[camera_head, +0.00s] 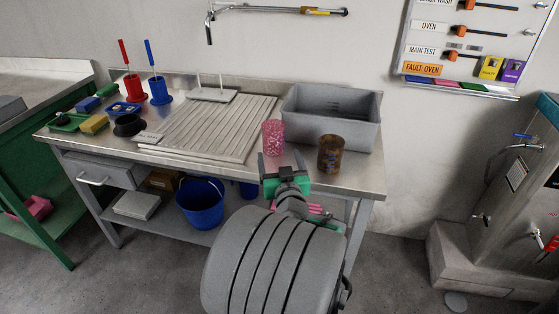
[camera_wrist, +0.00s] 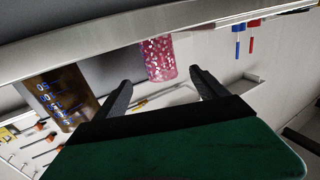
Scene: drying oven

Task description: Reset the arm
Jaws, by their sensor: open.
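My gripper (camera_head: 283,162) is open and empty. In the head view it is at the front edge of the steel table (camera_head: 350,185), just in front of a pink speckled cup (camera_head: 273,138) and a brown stained beaker (camera_head: 331,153). In the wrist view my gripper (camera_wrist: 160,88) shows both fingers spread with nothing between them. The pink cup (camera_wrist: 158,58) appears beyond the fingers, and the brown beaker (camera_wrist: 62,98) with blue markings is to the left. Both vessels stand on the table in the head view, apart from my gripper.
A grey basin (camera_head: 335,118) stands behind the vessels. A ribbed drainboard (camera_head: 205,128) lies to the left, with red and blue brush holders (camera_head: 160,90) beyond. A blue bucket (camera_head: 200,205) is on the lower shelf.

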